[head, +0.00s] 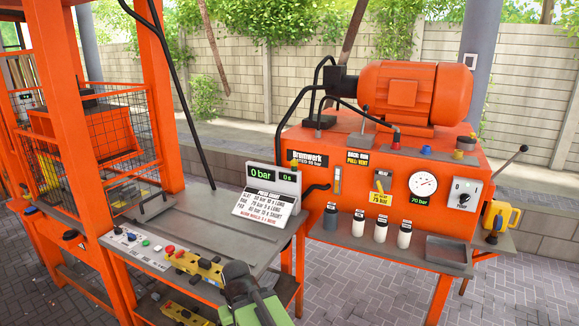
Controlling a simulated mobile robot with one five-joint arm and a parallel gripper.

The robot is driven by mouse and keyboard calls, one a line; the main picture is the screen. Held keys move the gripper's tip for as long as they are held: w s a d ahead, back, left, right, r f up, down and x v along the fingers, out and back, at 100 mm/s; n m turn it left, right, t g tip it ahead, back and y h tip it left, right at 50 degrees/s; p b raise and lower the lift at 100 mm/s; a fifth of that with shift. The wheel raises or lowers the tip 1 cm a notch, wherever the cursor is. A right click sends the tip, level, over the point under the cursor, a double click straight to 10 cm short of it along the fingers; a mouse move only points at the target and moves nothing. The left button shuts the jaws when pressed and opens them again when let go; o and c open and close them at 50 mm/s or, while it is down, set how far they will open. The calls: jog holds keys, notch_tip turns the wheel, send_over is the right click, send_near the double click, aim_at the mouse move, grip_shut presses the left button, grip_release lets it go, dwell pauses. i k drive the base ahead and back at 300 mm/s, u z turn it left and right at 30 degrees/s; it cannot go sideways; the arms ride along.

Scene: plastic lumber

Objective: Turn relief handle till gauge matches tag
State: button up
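The orange power unit (345,222) stands at the right. On its front is a round white gauge (422,184); a green readout (419,200) under it seems to say 70 bar. Left of the gauge is a small yellow-and-dark fitting (382,181), apparently the relief handle, with a yellow tag (379,198) below it that seems to read 75 bar. My gripper (240,276), dark grey on a green arm, is at the bottom centre, over the table edge, far from the fitting. I see it from behind, so its opening is hidden.
The grey worktable (205,235) holds a display (272,178) showing 0 bar, and a sign (264,208). Several bottles (358,222) and an empty tray (446,250) sit on the unit's front shelf. A yellow tool (499,215) is at its right. The paving in front is clear.

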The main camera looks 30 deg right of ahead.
aim_at(379, 185)
jog(key=z, duration=2)
jog(key=i, duration=1.05)
jog(key=z, duration=0.2)
jog(key=k, duration=0.1)
jog(key=u, duration=2.85)
jog(key=k, duration=0.6)
jog(key=z, duration=0.2)
jog(key=i, duration=0.6)
